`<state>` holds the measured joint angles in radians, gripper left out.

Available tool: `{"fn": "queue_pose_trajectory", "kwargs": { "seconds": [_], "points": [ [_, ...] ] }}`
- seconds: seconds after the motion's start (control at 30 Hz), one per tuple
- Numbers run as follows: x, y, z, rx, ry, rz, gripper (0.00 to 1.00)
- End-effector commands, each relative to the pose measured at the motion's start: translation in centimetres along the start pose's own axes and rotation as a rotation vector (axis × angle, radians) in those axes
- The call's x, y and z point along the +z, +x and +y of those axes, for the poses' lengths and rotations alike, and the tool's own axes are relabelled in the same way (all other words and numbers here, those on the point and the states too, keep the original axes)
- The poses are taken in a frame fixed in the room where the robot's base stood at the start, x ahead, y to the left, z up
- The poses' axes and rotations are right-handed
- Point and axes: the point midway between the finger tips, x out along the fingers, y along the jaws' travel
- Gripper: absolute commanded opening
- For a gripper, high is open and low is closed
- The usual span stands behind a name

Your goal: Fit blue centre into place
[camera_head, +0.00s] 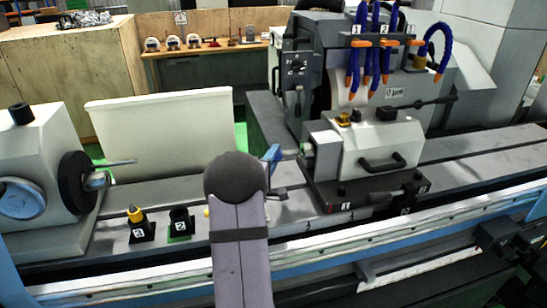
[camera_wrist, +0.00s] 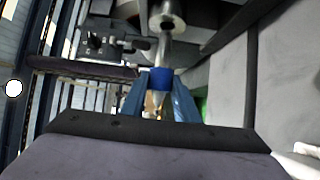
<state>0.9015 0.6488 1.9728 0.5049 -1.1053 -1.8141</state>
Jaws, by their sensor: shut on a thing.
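The blue centre (camera_wrist: 159,79) shows in the wrist view as a blue collar with a silver shank. My gripper (camera_wrist: 158,104) is shut on it, with a blue finger on each side. The shank points toward the round metal quill (camera_wrist: 167,22) of the tailstock, which has a dark bore. The shank looks close to the quill; I cannot tell whether they touch. In the head view my gripper (camera_head: 272,158) is mostly hidden behind my arm, left of the tailstock (camera_head: 376,145). The centre cannot be made out clearly there.
A yellow-tipped centre stands in a black holder (camera_head: 141,234) on the machine bed; another black holder (camera_head: 180,222) beside it looks empty. The headstock (camera_head: 35,160) with a black disc is at left. Blue coolant hoses (camera_head: 372,50) hang above the tailstock.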

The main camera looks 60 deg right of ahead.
Motion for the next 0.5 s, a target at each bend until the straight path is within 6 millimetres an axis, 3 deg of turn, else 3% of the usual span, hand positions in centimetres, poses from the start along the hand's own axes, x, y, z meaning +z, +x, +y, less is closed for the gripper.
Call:
{"fn": "queue_pose_trajectory", "kwargs": {
  "seconds": [0.5],
  "points": [
    [0.64, 0.46, 0.25, 0.006, 0.001, -0.001, 0.00]
  ]
}}
